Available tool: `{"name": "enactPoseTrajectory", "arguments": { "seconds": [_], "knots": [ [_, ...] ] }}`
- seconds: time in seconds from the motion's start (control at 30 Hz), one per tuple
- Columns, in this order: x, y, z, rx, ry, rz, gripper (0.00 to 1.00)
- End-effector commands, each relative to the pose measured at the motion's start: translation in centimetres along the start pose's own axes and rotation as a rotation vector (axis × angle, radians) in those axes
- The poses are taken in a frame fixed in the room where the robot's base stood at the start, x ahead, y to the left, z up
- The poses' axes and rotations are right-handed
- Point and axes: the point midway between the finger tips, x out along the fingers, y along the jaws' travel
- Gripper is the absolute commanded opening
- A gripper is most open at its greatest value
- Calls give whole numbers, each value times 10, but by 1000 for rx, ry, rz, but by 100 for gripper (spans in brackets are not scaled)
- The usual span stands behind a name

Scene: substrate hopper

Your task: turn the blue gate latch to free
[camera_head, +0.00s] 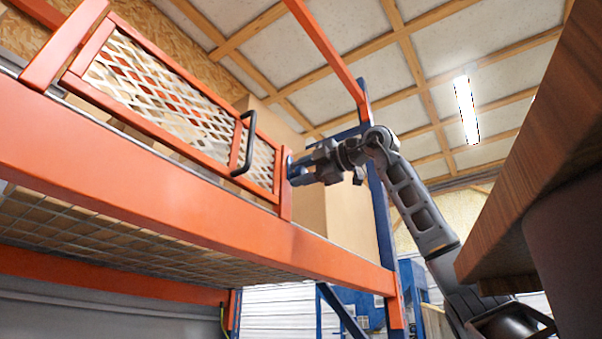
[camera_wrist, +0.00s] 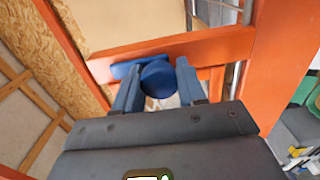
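The orange gate (camera_head: 180,105) with a wire-mesh panel stands upright on the orange rack. In the wrist view the blue latch has a round knob (camera_wrist: 158,79) and a flat blue bar (camera_wrist: 124,70) reaching left along the orange crossbar. In the head view the blue latch (camera_head: 290,165) shows only partly, at the gate's right end. My gripper (camera_head: 297,173) is at the latch there. In the wrist view its two blue fingers (camera_wrist: 159,66) stand on both sides of the knob. Whether they press on it or leave a small gap I cannot tell.
A black handle (camera_head: 244,143) sticks out from the gate left of my gripper. The orange beam (camera_head: 190,195) runs below the gate. A blue upright (camera_head: 380,215) stands behind my arm. A brown wooden slab (camera_head: 530,130) overhangs at the right.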

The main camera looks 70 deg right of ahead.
Motion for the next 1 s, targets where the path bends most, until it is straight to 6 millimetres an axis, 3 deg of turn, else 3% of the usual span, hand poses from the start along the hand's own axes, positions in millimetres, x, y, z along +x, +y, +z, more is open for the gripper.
{"name": "enactPoseTrajectory", "arguments": {
  "seconds": [0.27,0.57,1.0],
  "knots": [
    [0,0,1,1,-1,0,65],
    [-5,-1,1,0,-1,0,65],
    [-68,-1,1,0,-3,1,65]
  ]
}}
